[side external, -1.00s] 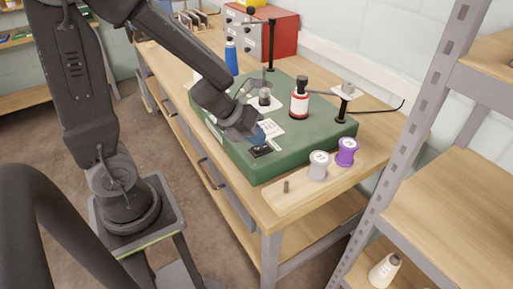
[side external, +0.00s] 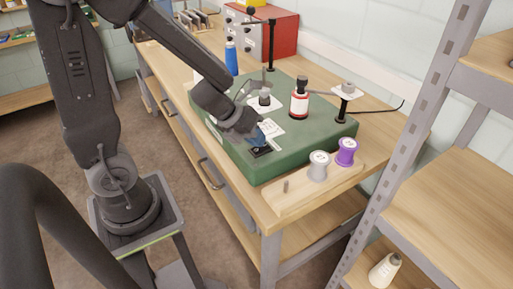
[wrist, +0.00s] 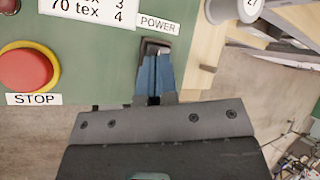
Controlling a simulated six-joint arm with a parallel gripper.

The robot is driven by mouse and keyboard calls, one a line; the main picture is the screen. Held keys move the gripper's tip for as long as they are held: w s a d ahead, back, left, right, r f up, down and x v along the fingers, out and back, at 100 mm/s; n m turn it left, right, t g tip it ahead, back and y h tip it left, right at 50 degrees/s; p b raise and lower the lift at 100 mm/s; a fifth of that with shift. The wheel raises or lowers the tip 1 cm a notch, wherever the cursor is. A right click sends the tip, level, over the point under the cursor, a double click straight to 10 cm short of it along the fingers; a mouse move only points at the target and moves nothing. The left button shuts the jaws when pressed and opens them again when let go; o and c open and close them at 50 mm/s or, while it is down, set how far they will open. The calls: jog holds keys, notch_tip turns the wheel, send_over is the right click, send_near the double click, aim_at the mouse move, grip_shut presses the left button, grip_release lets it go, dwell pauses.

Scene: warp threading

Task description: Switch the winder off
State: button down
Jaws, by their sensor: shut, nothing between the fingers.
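The winder is a green box (side external: 287,158) on the wooden bench. Its black power switch (wrist: 157,46), under a POWER label (wrist: 159,24), sits near the edge of the green top in the wrist view. In the side view the switch (side external: 260,151) is a small dark patch at the near corner. My gripper (wrist: 155,62) has its blue fingers together with nothing between them. The fingertips are at the switch and cover much of it. I cannot tell whether they press on it or which way the rocker is tipped. My gripper also shows in the side view (side external: 262,140).
A red STOP button (wrist: 29,68) lies left of the switch in the wrist view. A red and white spool (side external: 299,101) stands on the winder. White (side external: 318,167) and purple (side external: 346,153) spools stand on a wooden strip at the bench's near end. A metal shelf (side external: 420,130) is at right.

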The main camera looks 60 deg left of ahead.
jog(key=shift+w+r, duration=0.1)
jog(key=shift+r, duration=0.55)
jog(key=shift+w+r, duration=0.2)
jog(key=shift+r, duration=1.05)
jog(key=shift+w+r, duration=0.2)
jog(key=shift+r, duration=1.05)
